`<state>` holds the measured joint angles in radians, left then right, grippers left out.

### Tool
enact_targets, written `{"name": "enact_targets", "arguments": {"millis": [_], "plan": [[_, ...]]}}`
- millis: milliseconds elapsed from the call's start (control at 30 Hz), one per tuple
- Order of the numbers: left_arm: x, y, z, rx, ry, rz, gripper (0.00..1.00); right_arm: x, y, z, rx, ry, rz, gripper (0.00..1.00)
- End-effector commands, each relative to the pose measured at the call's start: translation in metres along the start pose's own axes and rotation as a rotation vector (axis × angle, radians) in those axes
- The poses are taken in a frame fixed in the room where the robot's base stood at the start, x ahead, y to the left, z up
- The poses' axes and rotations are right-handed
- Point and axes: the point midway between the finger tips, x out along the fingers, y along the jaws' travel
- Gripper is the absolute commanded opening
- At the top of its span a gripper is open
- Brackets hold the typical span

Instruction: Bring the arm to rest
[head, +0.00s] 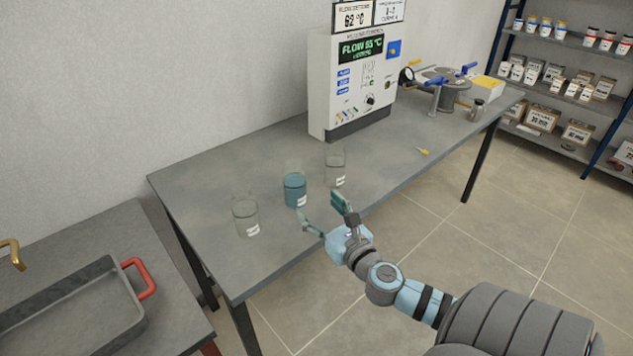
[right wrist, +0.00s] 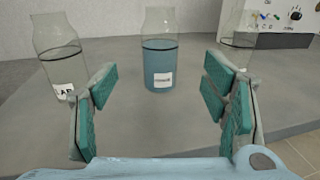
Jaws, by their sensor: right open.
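My right gripper (head: 322,216) is open and empty at the front edge of the grey table (head: 215,255). Its teal-padded fingers also show in the right wrist view (right wrist: 160,108), spread wide with nothing between them. A bottle of blue liquid (head: 295,188) stands upright just beyond the fingers, apart from them; it also shows in the right wrist view (right wrist: 160,62). A clear bottle (head: 245,217) stands to its left and another clear bottle (head: 335,167) to its right. My left gripper is not in view.
A white control unit (head: 330,80) stands at the back of the table. A grey device with blue handles (head: 450,85) and a small jar (head: 477,110) are at the far right. A grey tray with a red handle (head: 139,279) lies lower left. Shelves (head: 560,95) stand at right.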

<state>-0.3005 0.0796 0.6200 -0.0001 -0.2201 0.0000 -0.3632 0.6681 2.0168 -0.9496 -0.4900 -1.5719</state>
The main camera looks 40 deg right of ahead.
Motion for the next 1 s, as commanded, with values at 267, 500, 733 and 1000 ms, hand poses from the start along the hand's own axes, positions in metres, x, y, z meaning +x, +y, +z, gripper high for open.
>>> {"name": "enact_targets", "arguments": {"millis": [267, 500, 733, 1000], "plan": [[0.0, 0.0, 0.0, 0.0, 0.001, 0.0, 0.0, 0.0, 0.0, 0.0, 0.005, 0.001, -0.001, 0.68], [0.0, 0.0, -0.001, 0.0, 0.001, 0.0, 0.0, -0.055, -0.013, -0.06, 0.956, 0.137, -0.38, 0.68], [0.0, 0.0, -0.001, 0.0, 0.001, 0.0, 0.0, -0.163, 0.031, -0.144, 1.925, 0.244, -1.038, 0.68], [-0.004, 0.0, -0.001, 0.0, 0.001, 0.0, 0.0, -0.252, 0.1, -0.181, 2.347, 0.247, -1.702, 0.68]]}}
